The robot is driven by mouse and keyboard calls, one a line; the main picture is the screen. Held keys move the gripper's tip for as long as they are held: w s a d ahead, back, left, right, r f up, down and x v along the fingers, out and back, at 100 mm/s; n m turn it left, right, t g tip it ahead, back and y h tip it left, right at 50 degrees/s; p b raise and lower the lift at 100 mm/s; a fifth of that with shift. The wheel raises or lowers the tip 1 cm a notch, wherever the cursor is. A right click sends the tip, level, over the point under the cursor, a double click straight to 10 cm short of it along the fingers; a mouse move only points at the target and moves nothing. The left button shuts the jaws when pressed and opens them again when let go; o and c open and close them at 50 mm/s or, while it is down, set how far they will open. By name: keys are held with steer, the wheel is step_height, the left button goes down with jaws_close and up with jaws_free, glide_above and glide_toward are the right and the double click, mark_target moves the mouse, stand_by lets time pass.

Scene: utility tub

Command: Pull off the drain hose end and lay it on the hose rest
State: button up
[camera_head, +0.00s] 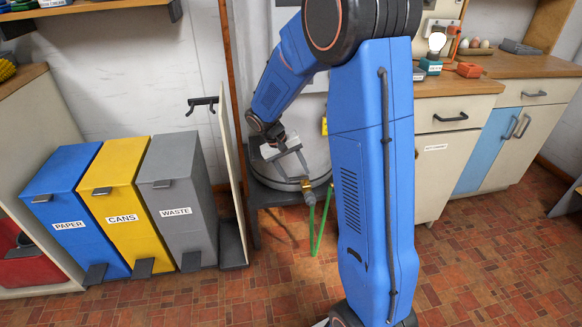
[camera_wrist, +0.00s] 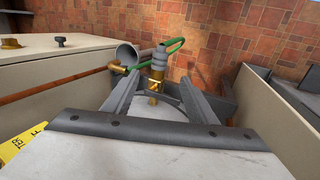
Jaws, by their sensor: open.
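My gripper (camera_head: 288,160) is open at the front of the pale round tub (camera_head: 318,155). In the wrist view its two fingers (camera_wrist: 158,85) stand apart, with a brass fitting (camera_wrist: 154,80) showing between them. A grey ribbed hose end (camera_wrist: 160,60) is beside this fitting, and the green hose (camera_wrist: 172,46) loops around it. I see no finger clearly touching it. In the head view the green hose (camera_head: 325,218) hangs below a small brass piece (camera_head: 309,197). A dark two-pronged bracket (camera_head: 202,104) on the wall may be the hose rest; I cannot tell.
Blue, yellow and grey bins (camera_head: 178,197) stand left of a thin upright panel (camera_head: 233,170). A counter with drawers (camera_head: 450,115) is at right. In the wrist view a copper pipe (camera_wrist: 60,88) and a grey funnel-like cup (camera_wrist: 128,54) lie left of the fingers. The tiled floor is mostly clear.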

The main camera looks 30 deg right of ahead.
mark_target(309, 197)
steer(key=x, duration=1.4)
steer(key=c, duration=1.2)
steer(key=shift+s, duration=0.15)
steer(key=shift+s+a, duration=0.25)
steer(key=shift+s, duration=0.55)
steer(key=shift+s+a, duration=0.25)
steer(key=shift+s, duration=0.55)
steer(key=shift+s+a, duration=0.25)
steer(key=shift+s, duration=0.55)
